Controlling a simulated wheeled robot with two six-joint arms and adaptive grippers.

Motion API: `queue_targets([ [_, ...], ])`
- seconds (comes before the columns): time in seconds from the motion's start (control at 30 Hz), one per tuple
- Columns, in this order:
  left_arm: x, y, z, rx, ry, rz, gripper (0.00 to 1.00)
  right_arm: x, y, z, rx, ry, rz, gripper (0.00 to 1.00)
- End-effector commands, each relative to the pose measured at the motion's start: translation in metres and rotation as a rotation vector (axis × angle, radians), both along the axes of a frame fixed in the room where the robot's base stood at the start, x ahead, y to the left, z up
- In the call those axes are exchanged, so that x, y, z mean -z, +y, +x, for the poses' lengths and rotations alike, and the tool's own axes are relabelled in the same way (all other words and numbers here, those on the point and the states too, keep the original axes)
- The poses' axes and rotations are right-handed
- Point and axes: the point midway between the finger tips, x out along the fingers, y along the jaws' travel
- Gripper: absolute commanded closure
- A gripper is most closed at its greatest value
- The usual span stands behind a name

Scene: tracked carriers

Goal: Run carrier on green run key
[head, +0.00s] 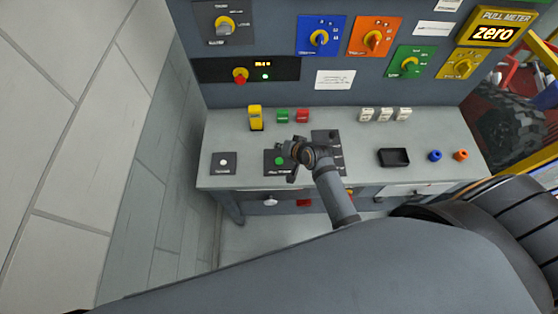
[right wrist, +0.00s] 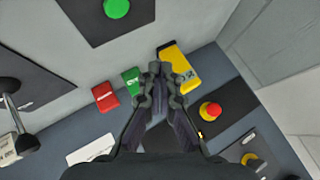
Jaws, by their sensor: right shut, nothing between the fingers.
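A round green button (head: 279,160) sits on a black plate at the desk's front; it also shows at the top of the right wrist view (right wrist: 117,8). A small green block-shaped key (head: 282,116) stands at the back beside a red one (head: 302,116); both the green key (right wrist: 131,79) and the red key (right wrist: 104,95) show in the right wrist view. I cannot tell which green control is the run key. My right gripper (head: 288,150) is over the desk, close to the round green button; its fingers (right wrist: 155,70) are shut and empty. My left gripper is out of view.
A yellow box (head: 256,117) stands left of the green key. A red knob (head: 240,74) and several rotary switches are on the back panel. Several white rockers (head: 384,114), a black tray (head: 394,157), and blue (head: 435,155) and orange (head: 460,155) pieces are at right.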

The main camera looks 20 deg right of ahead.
Motion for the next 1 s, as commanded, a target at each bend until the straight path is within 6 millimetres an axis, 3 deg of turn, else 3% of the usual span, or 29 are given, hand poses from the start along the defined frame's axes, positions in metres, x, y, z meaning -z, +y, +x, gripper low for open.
queue_targets([
  [0.1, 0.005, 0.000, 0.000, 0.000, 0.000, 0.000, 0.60, 0.016, 0.000, -0.001, 0.000, 0.002, -0.002, 1.00],
  [0.43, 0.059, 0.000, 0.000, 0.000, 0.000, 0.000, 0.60, 0.061, 0.000, -0.001, 0.001, 0.001, -0.001, 1.00],
  [0.63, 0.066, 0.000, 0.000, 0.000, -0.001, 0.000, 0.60, 0.077, 0.000, 0.000, -0.001, 0.000, -0.002, 1.00],
  [1.0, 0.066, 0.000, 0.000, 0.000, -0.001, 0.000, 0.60, 0.078, 0.000, 0.000, -0.001, 0.000, -0.002, 1.00],
])
